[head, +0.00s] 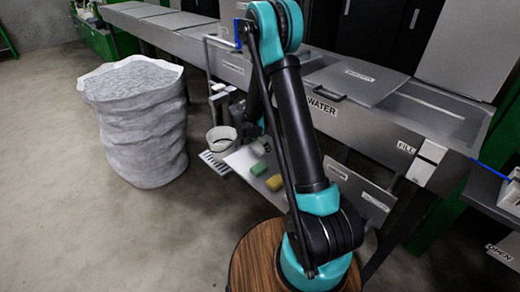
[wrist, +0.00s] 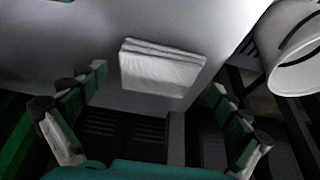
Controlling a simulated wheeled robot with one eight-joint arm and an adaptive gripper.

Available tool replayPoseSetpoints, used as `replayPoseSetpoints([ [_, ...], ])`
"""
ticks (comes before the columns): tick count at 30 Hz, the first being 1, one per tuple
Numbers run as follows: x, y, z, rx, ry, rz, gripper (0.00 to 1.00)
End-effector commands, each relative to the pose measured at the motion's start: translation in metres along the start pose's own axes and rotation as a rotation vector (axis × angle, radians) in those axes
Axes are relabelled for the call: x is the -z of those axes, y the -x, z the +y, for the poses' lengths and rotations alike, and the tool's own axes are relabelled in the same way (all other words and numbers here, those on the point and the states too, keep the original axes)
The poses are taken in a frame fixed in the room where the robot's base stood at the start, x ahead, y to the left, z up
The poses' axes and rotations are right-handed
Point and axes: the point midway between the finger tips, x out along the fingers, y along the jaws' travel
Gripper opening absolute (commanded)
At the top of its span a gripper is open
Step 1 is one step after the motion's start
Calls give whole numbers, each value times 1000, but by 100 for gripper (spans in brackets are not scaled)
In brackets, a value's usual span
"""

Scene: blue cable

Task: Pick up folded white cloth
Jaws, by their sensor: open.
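The folded white cloth (wrist: 160,72) lies on a pale grey surface (wrist: 180,22) in the wrist view, with its folded edge toward the top of the picture. My gripper (wrist: 158,82) is open, its green-padded fingers spread to the left and right of the cloth, with gaps on both sides. I see no contact. The gap in depth between fingers and cloth is hard to judge. In the head view my arm hides most of the gripper, and I cannot make out the cloth clearly there.
A white round container (wrist: 296,62) stands at the right of the wrist view; a similar one (head: 221,139) shows in the head view. A green block (head: 258,169) and a yellow block (head: 275,182) lie on the pale shelf. A large fabric sack (head: 140,125) stands left.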

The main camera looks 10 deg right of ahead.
Motion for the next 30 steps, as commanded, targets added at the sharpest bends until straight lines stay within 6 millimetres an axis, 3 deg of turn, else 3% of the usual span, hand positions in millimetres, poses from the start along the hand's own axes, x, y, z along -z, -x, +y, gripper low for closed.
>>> replayPoseSetpoints([
  [3, 0, 0, 0, 0, 0, 0, 99],
  [14, 0, 0, 0, 0, 0, 0, 54],
  [23, 0, 2, 0, 0, 0, 0, 52],
  [30, 6, 16, 0, 0, 0, 0, 52],
])
